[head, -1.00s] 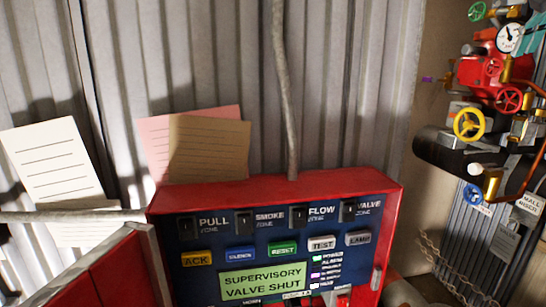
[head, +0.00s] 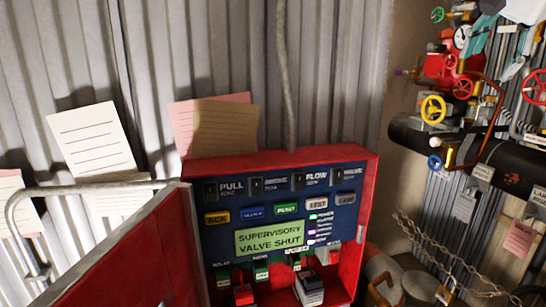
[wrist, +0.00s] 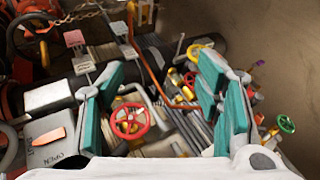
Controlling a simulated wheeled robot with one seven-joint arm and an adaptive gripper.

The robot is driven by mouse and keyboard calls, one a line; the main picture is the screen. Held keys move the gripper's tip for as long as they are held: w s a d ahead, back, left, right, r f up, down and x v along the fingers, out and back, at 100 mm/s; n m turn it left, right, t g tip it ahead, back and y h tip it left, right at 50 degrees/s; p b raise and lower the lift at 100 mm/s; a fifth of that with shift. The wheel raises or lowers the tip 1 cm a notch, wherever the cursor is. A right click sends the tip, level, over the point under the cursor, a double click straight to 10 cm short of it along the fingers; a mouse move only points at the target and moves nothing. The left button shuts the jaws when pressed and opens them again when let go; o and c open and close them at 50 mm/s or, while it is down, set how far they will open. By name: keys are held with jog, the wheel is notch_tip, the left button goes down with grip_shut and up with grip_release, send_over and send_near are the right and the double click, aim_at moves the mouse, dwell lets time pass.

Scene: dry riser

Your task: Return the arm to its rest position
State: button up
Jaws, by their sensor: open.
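My gripper (wrist: 160,88) shows in the wrist view with its teal fingers spread wide apart and nothing held between them. Beyond the fingers are a red handwheel (wrist: 130,122), a yellow handwheel (wrist: 196,52) and pipes, with no clear contact. In the head view, part of my gripper (head: 484,26) shows at the top right edge, teal and white, in front of the upper valve pipework. The rest of my arm is mostly out of that view.
A red alarm panel (head: 368,200) has its door (head: 140,250) swung open at left; its display reads "SUPERVISORY VALVE SHUT". Right are a red valve assembly (head: 435,68), yellow handwheel (head: 433,109), black pipe (head: 405,135) and hanging chain (head: 425,240). Paper notes (head: 95,140) hang on the corrugated wall.

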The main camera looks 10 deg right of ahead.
jog(key=s+a+f+n+y, duration=0.1)
jog(key=a+f+n, duration=0.45)
jog(key=a, duration=0.55)
jog(key=s+a+f+n+y, duration=0.1)
jog(key=s+a+f+n, duration=0.2)
jog(key=a+f, duration=0.3)
jog(key=s+a+f+n, duration=0.4)
jog(key=s+a+f, duration=0.2)
jog(key=f, duration=0.3)
jog(key=s+a+f+n+g+y+b, duration=0.1)
jog(key=s+a+f+n, duration=0.3)
jog(key=f, duration=0.4)
jog(key=s+a, duration=0.1)
jog(key=a, duration=0.1)
jog(key=shift+a+f+y, duration=0.3)
jog(key=shift+a, duration=0.1)
